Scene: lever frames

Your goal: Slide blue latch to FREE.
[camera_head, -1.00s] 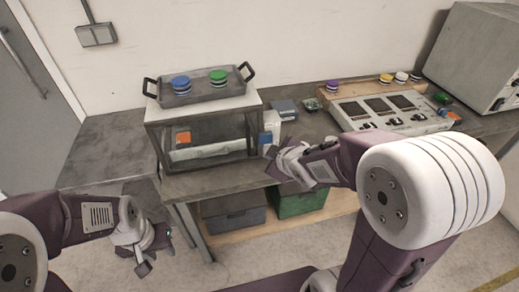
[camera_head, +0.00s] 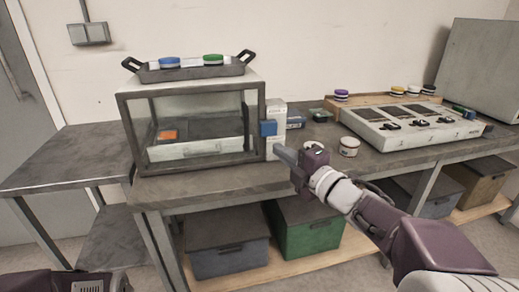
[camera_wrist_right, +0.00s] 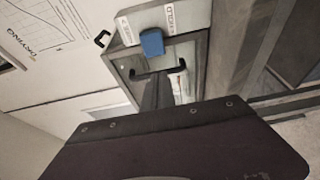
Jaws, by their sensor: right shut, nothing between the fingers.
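The blue latch (camera_head: 268,128) sits on a white upright panel (camera_head: 280,112) at the right front edge of the glass-fronted cabinet (camera_head: 190,125). My right gripper (camera_head: 283,153) is shut and empty. Its tips are just below and right of the latch in the head view; I see no contact with it. In the wrist view, my own dark hand covers the lower part. My left gripper is out of view; only part of that arm shows.
A tray (camera_head: 190,72) with a blue and a green round piece stands on the cabinet. Bins (camera_head: 310,225) sit on the shelf below. The left table (camera_head: 75,160) is clear.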

